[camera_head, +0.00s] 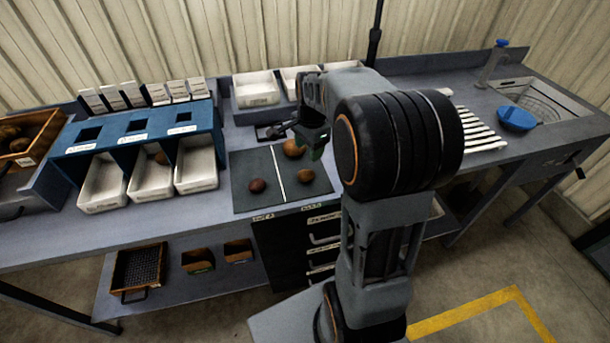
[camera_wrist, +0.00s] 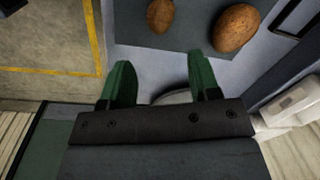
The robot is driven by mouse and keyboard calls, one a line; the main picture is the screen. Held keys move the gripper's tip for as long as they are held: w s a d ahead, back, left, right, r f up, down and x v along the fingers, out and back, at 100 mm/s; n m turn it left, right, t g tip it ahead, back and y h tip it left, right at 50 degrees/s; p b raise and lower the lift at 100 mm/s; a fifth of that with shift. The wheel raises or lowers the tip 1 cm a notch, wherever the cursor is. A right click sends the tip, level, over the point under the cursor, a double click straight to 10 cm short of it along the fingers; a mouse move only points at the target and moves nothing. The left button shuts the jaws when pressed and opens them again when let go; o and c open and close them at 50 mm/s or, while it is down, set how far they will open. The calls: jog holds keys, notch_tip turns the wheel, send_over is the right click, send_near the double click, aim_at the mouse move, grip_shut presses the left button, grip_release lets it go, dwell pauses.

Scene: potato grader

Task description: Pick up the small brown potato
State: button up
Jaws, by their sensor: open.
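The small brown potato (camera_head: 305,175) lies on the right half of a dark mat (camera_head: 243,165) with a white dividing line. In the wrist view, the small potato (camera_wrist: 160,14) is at the top, beyond the fingertips and partly cut off by the frame edge. My gripper (camera_wrist: 160,80) is open and empty, its two green fingers spread. In the head view, my gripper (camera_head: 314,142) hangs above the back right of the mat, apart from the small potato.
A larger brown potato (camera_head: 293,148) lies behind the small one, close to my gripper; it also shows in the wrist view (camera_wrist: 237,27). A dark reddish potato (camera_head: 257,185) lies left of the line. A blue rack (camera_head: 135,124) with white trays stands left.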

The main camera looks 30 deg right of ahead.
aim_at(307, 171)
jog(key=f, duration=0.7)
jog(key=w+f+p, duration=0.1)
jog(key=f, duration=0.3)
jog(key=shift+f, duration=0.3)
jog(key=shift+c, duration=0.4)
jog(key=c, duration=0.7)
jog(key=shift+o, duration=0.2)
